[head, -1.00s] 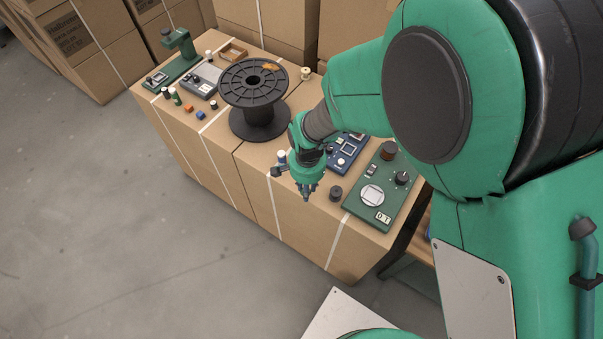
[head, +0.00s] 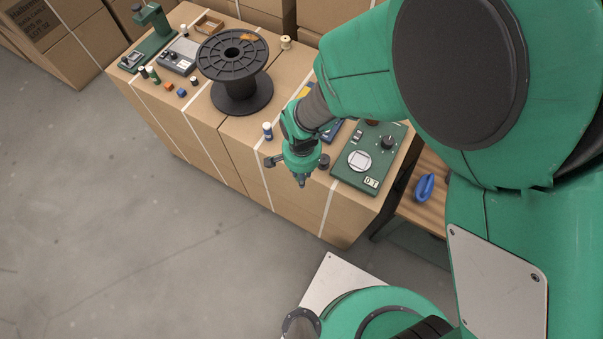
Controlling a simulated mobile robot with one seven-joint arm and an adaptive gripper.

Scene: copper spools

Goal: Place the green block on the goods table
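My gripper (head: 301,182) points down at the front edge of the carton row (head: 230,145), over or just before that edge. Its fingertips look close together, but they are too small to tell whether they are apart or hold anything. I cannot make out a clear green block. A small green upright piece (head: 155,76) stands among small parts at the left end of the cartons, far from my gripper; its exact shape is unclear. A wooden tabletop (head: 428,218) shows at the right, partly hidden by my arm; I cannot tell whether it is the goods table.
A large black spool (head: 233,62) stands mid-row. A green panel device (head: 370,155) lies right of my gripper, and a blue device (head: 331,131) is partly hidden behind it. An orange block (head: 168,86) and a blue block (head: 182,92) lie left. A blue object (head: 424,187) is on the wooden tabletop.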

